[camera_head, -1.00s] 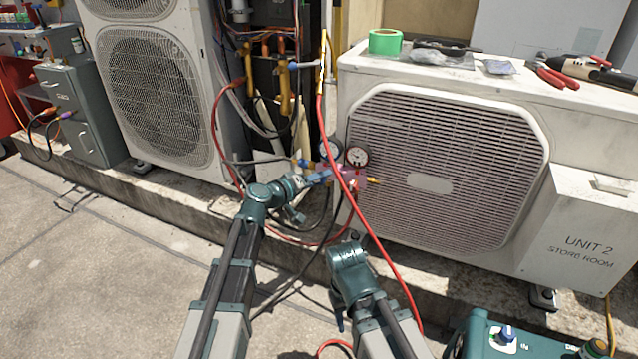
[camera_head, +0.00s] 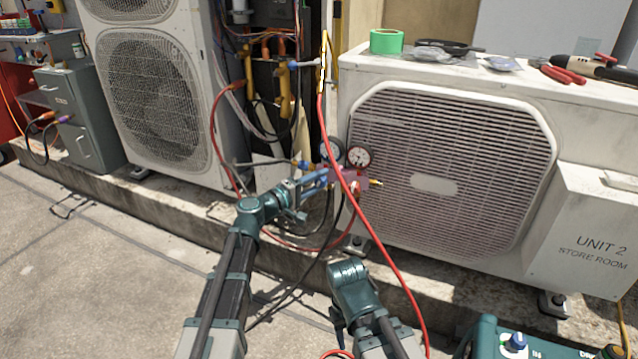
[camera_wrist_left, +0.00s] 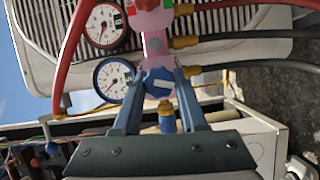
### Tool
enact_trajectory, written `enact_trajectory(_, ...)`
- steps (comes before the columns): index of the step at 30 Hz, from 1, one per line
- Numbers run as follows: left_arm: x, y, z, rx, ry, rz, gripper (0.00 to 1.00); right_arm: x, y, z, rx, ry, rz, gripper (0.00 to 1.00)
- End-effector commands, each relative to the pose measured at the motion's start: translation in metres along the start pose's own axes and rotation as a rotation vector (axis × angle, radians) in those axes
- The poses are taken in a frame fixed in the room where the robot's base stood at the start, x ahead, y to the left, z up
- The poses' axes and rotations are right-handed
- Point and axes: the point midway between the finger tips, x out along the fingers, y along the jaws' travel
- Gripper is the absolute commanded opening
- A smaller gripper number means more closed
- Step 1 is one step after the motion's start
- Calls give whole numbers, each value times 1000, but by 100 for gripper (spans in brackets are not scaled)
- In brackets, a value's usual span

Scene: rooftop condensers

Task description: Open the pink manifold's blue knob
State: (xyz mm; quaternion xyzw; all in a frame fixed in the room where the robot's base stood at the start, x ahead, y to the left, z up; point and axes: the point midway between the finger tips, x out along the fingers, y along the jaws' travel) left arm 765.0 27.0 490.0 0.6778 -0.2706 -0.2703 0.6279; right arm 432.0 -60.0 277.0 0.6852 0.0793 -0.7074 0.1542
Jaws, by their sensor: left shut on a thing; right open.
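The pink manifold (camera_head: 348,180) hangs in front of the right-hand condenser, with two round gauges on it. In the left wrist view the pink manifold (camera_wrist_left: 156,42) runs up from its blue knob (camera_wrist_left: 158,82). My left gripper (camera_head: 322,178) reaches the manifold's left side. In the left wrist view its fingers (camera_wrist_left: 158,88) are shut on the blue knob, one on each side. A brass fitting (camera_wrist_left: 167,120) shows between the fingers. My right gripper (camera_head: 338,318) is low in the head view, apart from the manifold; its fingers are mostly hidden behind its wrist.
The condenser (camera_head: 450,170) stands right behind the manifold. A red hose (camera_head: 385,255) passes in front of the manifold and down past my right arm. Green tape (camera_head: 386,41) and pliers (camera_head: 562,75) lie on top.

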Motion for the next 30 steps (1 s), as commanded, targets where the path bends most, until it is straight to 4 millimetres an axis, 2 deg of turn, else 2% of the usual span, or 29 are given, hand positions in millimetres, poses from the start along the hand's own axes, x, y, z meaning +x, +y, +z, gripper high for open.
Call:
enact_trajectory(13,-1,-1,2,-6,-3,1,0,1,0,0,0,0,0,50)
enact_trajectory(14,-1,-1,2,-5,-3,1,45,1,0,0,0,0,0,50)
enact_trajectory(18,-1,0,1,-6,-2,2,70,1,0,0,0,0,0,50)
enact_trajectory(26,0,0,0,-7,-1,2,71,1,0,0,0,0,0,50)
enact_trajectory(30,-8,0,1,-7,0,2,71,0,0,0,0,0,0,50)
